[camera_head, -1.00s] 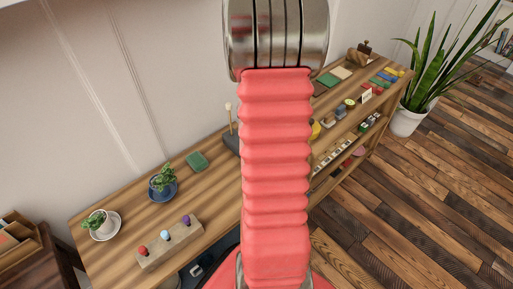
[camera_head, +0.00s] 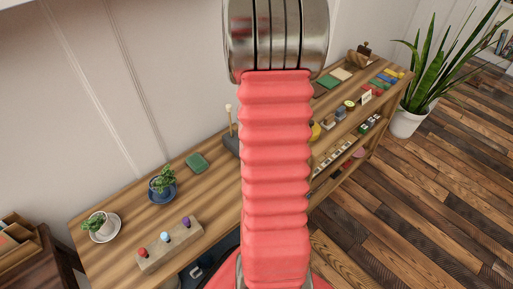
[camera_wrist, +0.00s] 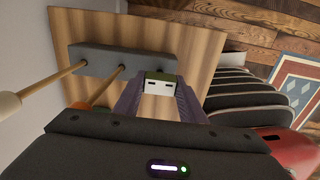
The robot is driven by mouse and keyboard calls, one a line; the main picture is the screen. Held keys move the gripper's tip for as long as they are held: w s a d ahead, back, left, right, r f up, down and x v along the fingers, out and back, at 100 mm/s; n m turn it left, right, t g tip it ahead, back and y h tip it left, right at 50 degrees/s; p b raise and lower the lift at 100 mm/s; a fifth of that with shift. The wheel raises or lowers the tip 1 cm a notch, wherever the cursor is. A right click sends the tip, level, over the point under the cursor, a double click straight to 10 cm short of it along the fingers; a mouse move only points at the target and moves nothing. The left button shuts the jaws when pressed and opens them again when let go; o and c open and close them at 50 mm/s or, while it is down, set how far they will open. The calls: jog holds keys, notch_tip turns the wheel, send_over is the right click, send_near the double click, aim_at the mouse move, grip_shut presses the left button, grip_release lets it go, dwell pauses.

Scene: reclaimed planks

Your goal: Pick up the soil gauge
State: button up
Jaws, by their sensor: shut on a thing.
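My gripper (camera_wrist: 160,88) shows in the wrist view, its two dark purplish fingers shut on a small piece with a pale face, dark slots and a greenish top. I take this piece to be the soil gauge (camera_wrist: 159,87); its lower part is hidden. It is at the right end of a long grey block (camera_wrist: 92,57), and I cannot tell whether it is still seated there. In the head view my red arm hides the gripper and the gauge; part of the grey block (camera_head: 231,144) shows left of the arm.
Two wooden sticks (camera_wrist: 48,84) rise from the grey block, one with a pale tip.

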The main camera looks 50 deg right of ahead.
notch_tip(320, 180, up, 10)
dwell(0.6)
dwell(0.4)
notch_tip(320, 180, up, 6)
dwell(1.3)
jog(key=w+a+f+m, duration=0.2)
jog(key=w+a+m, duration=0.2)
jog(key=w+a, duration=0.35)
jog(key=w+a+f+m, duration=0.3)
jog(key=w+a, duration=0.3)
jog(key=w, duration=0.2)
jog(key=w+a+f+m, duration=0.2)
jog(key=w+a+m, duration=0.2)
jog(key=a, duration=0.7)
jog(key=w+a+f+m, duration=0.2)
jog(key=w+a+m, duration=0.2)
jog(key=a, duration=0.7)
jog(key=shift+w+a+f, duration=0.35)
jog(key=shift+w+f, duration=0.05)
jog(key=shift+w, duration=0.3)
